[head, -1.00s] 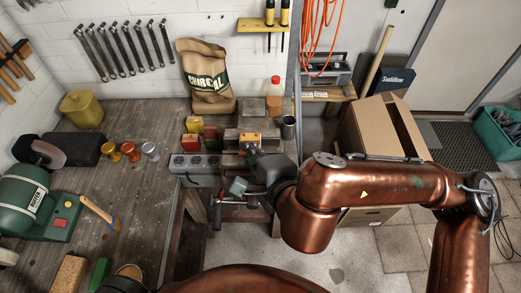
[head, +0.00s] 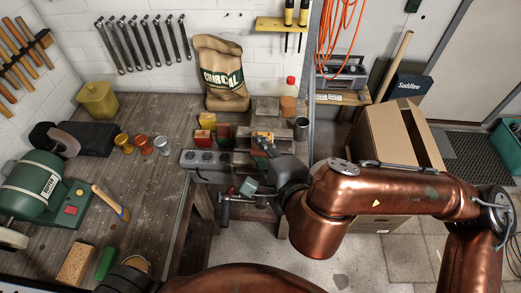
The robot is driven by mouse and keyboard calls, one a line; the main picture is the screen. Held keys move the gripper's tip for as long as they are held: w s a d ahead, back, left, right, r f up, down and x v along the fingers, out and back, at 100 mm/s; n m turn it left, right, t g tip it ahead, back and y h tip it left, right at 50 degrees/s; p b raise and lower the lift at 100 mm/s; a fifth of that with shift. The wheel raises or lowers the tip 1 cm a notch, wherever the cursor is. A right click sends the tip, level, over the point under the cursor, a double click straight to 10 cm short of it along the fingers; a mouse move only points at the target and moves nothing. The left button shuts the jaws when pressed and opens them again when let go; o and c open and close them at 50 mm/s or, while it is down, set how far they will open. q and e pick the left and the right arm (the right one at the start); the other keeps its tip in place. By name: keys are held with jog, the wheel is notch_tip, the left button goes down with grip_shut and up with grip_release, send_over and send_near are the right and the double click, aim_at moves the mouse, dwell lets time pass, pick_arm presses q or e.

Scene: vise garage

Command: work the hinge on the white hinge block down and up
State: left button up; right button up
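The vise (head: 246,160) is at the bench's front edge, right of centre. A small block with an orange-yellow and pale top (head: 262,134) sits at its jaws. It may be the white hinge block, but it is too small to make out clearly. Its hinge cannot be told apart. My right gripper (head: 263,146) reaches in from the right, with its dark fingers right at this block. Whether they touch it, and how far they are spread, cannot be seen. My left gripper's fingers do not show.
A charcoal bag (head: 220,75) stands behind.

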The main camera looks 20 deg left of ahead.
jog(key=shift+d+r, duration=0.1)
jog(key=v, duration=1.1)
jog(key=shift+s+d, duration=0.25)
jog(key=shift+s, duration=0.1)
